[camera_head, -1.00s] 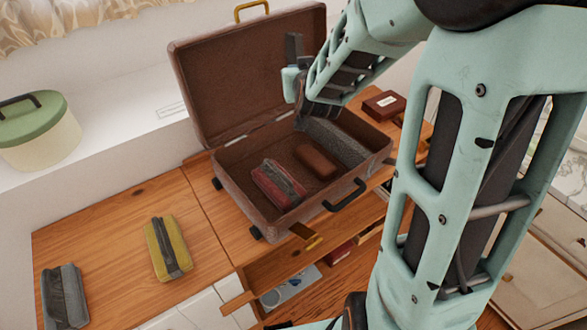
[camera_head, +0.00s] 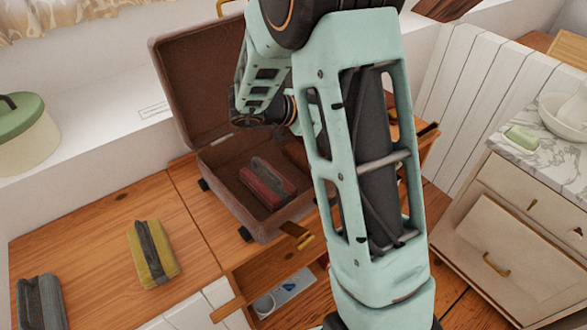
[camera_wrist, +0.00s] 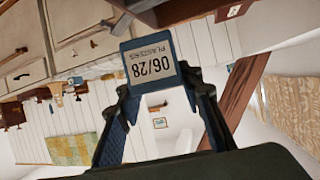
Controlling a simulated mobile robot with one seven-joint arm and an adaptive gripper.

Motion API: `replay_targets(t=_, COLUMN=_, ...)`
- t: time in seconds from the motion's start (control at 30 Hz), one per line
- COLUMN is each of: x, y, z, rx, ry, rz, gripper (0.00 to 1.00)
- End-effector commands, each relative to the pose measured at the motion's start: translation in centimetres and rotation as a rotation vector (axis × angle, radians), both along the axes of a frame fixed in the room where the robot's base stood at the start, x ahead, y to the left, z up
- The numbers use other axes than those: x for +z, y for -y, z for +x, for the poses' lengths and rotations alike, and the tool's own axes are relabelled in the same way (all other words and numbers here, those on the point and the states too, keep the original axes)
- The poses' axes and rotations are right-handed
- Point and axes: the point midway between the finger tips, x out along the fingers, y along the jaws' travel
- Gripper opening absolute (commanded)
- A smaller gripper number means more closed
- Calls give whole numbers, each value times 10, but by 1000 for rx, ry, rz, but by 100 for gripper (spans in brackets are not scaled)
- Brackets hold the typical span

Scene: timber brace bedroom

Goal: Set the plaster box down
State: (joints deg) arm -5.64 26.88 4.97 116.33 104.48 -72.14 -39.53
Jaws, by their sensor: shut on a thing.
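The plaster box (camera_wrist: 152,65) shows in the wrist view, with a dark blue rim and a pale label reading "PLASTERS" and "06/28", upside down in the picture. My gripper (camera_wrist: 162,88) is shut on it, one dark finger on each side. The box is held up and its label faces my wrist camera. In the head view my own arm covers the gripper and the box, so the gap to any surface below cannot be told.
An open brown suitcase (camera_head: 185,88) stands on the wooden dresser (camera_head: 75,240), holding a red case (camera_head: 266,184). A yellow case (camera_head: 152,255) and a grey case (camera_head: 40,302) lie left, with bare wood between. A bowl (camera_head: 566,112) and green block (camera_head: 521,137) occupy the marble counter.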

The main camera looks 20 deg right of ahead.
Motion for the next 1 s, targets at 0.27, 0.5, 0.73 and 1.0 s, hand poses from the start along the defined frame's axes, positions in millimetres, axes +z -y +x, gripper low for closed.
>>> replay_targets(t=0.27, x=-21, y=-6, z=-22, rx=-131, ry=5, rz=5, gripper=10)
replay_targets(t=0.5, x=-45, y=3, z=27, rx=-131, ry=6, rz=5, gripper=10)
replay_targets(t=0.73, x=-74, y=9, z=69, rx=-129, ry=3, rz=5, gripper=10)
replay_targets(t=1.0, x=-106, y=14, z=98, rx=-128, ry=7, rz=5, gripper=10)
